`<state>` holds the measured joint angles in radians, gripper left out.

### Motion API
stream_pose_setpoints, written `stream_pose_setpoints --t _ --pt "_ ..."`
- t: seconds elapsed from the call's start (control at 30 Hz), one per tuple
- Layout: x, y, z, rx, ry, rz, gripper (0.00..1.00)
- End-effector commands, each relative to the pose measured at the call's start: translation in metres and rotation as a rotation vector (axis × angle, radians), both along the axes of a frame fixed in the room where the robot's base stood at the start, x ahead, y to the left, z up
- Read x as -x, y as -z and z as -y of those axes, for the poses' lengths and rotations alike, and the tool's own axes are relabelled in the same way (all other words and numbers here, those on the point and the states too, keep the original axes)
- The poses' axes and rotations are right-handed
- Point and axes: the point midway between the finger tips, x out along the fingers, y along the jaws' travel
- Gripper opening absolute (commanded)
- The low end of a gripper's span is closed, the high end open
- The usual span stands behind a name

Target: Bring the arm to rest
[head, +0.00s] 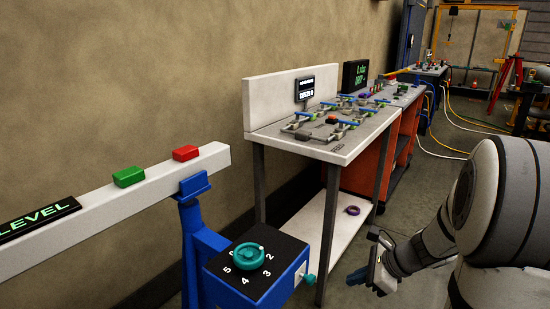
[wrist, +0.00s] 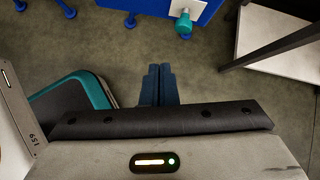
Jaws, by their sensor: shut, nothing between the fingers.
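My gripper (head: 374,274) hangs at the lower right of the head view, in front of the white bench's right leg and clear of every surface. In the wrist view its two dark blue fingers (wrist: 159,86) lie side by side with no gap, shut and empty, above bare floor. My arm's grey and white links fill the right edge of the head view.
A blue stand with a numbered dial (head: 249,256) is left of the gripper. A white beam (head: 90,228) carries green and red blocks. A white bench (head: 340,150) has a lower shelf with a purple ring (head: 352,210). Free floor (head: 425,285) lies beneath the arm.

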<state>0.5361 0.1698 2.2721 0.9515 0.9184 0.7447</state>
Motion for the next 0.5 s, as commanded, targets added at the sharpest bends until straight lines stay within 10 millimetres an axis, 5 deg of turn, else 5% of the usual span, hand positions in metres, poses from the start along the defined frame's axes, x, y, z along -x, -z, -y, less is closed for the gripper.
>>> stream_pose_setpoints --t 0.03,0.2,0.5 --pt "0.011 -0.038 -0.018 0.074 -0.134 0.040 0.00" --pt "0.061 -0.112 -0.062 0.364 -0.664 0.183 0.00" --pt "0.133 -0.212 -0.083 0.815 -1.503 0.398 0.00"
